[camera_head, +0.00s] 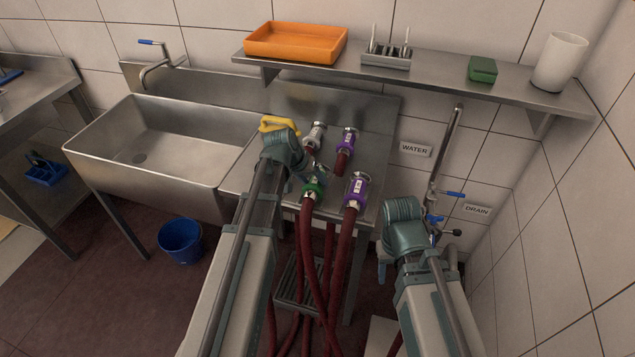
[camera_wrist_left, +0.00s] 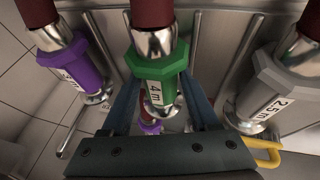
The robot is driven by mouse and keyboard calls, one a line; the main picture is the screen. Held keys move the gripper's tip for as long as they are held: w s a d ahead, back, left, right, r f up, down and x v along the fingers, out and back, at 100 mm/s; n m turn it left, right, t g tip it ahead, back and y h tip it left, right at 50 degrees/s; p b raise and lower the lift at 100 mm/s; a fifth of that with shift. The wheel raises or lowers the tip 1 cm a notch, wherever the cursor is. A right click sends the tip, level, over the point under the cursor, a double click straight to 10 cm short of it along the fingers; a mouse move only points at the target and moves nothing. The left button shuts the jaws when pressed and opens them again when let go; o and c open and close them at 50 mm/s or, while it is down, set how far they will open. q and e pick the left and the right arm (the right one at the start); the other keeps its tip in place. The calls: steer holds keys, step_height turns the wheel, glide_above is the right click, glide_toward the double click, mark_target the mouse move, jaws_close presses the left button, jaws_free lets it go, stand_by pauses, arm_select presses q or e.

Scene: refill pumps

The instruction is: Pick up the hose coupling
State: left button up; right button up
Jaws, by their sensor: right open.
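A hose coupling with a green collar marked "4 m" (camera_head: 313,189) stands at the front of the steel drainboard, on a dark red hose. My left gripper (camera_head: 308,178) is at this coupling. In the left wrist view, the green coupling (camera_wrist_left: 160,68) lies between the two blue-grey fingers (camera_wrist_left: 160,95), one on each side. I cannot tell whether they press on it. Other couplings stand near: a purple one to its right (camera_head: 357,188), a purple one behind (camera_head: 348,138) and a silver one behind (camera_head: 315,133). My right gripper (camera_head: 384,268) is open and empty, pointing down right of the drainboard.
A yellow object (camera_head: 280,124) is partly hidden behind my left gripper. The sink (camera_head: 150,145) is at left. A shelf (camera_head: 430,78) above holds an orange tray (camera_head: 295,42). A wall pipe with blue-handled valves (camera_head: 445,160) is at right. Red hoses (camera_head: 315,260) hang down in front.

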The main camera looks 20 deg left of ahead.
mark_target(314, 180)
arm_select(q)
jaws_close()
steer(key=shift+r, duration=0.1)
stand_by(0.3)
step_height(314, 180, up, 10)
steer(key=p, duration=1)
